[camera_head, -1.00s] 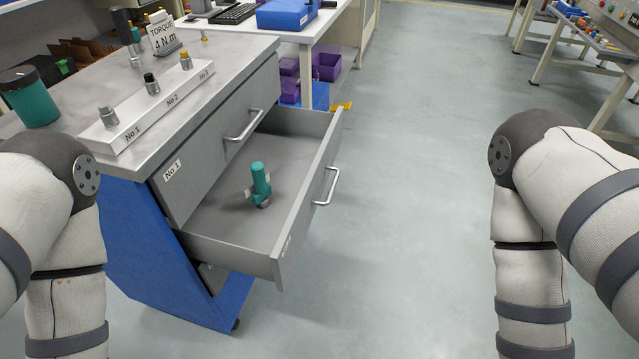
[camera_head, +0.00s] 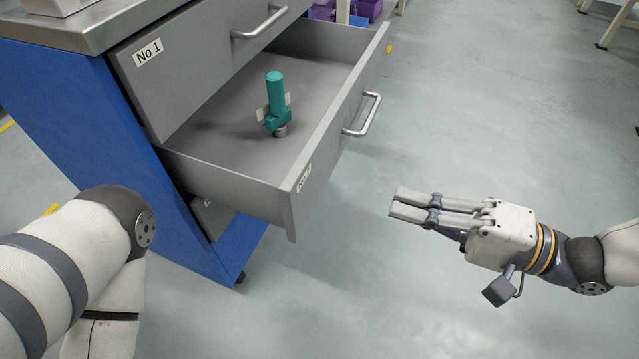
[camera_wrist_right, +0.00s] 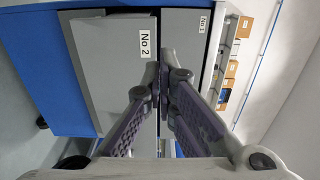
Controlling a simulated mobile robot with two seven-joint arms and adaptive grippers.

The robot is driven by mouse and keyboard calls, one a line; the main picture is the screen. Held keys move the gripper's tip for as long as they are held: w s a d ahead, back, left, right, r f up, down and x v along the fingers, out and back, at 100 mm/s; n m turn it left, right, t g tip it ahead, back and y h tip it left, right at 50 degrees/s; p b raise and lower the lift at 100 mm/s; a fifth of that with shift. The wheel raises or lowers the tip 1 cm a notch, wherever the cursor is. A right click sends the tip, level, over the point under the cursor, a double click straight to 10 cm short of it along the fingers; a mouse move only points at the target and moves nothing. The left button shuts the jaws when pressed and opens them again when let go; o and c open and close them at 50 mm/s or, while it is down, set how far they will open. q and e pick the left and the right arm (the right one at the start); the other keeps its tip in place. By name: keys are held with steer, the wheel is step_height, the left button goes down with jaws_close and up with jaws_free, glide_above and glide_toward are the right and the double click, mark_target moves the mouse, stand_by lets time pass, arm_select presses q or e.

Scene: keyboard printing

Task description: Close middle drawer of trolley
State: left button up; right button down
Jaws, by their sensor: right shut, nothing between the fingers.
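The trolley (camera_head: 75,100) is blue with a grey top and stands at the left in the head view. Its middle drawer (camera_head: 225,160) is pulled well open, and a teal tool (camera_head: 277,100) stands inside it. The drawer's front panel has a metal handle (camera_head: 366,115). My right gripper (camera_head: 392,203) is shut and empty, to the right of the drawer front and apart from it, fingers pointing left. In the right wrist view its fingers (camera_wrist_right: 163,75) meet in front of a grey panel labelled No 2 (camera_wrist_right: 100,60). My left arm shows at lower left, but its gripper is out of view.
The top drawer No 1 (camera_head: 185,65) is shut above the open one, with its own handle (camera_head: 260,22). Open grey floor (camera_head: 480,110) lies right of the trolley. Purple bins (camera_head: 368,9) show at the top. Cardboard boxes (camera_wrist_right: 232,68) show at the right in the wrist view.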

arm_select(q)
steer(key=shift+s+f+b, duration=0.2)
steer(key=shift+f+b, duration=0.3)
steer(key=shift+b, duration=0.1)
arm_select(e)
steer(key=x, duration=1.2)
steer(key=shift+a, duration=0.35)
steer(key=shift+a+f, duration=0.1)
arm_select(q)
steer(key=shift+g, duration=0.4)
steer(key=shift+s+f+b, duration=0.25)
steer(key=shift+f+b, duration=0.55)
steer(key=shift+b, duration=0.15)
steer(key=shift+s+f+b, duration=0.25)
steer(key=shift+f+b, duration=0.5)
steer(key=shift+b, duration=0.2)
steer(key=shift+s+f+b, duration=0.25)
steer(key=shift+f+b, duration=0.55)
steer(key=shift+b, duration=0.15)
arm_select(e)
steer(key=x, duration=1.8)
arm_select(q)
steer(key=shift+d, duration=0.1)
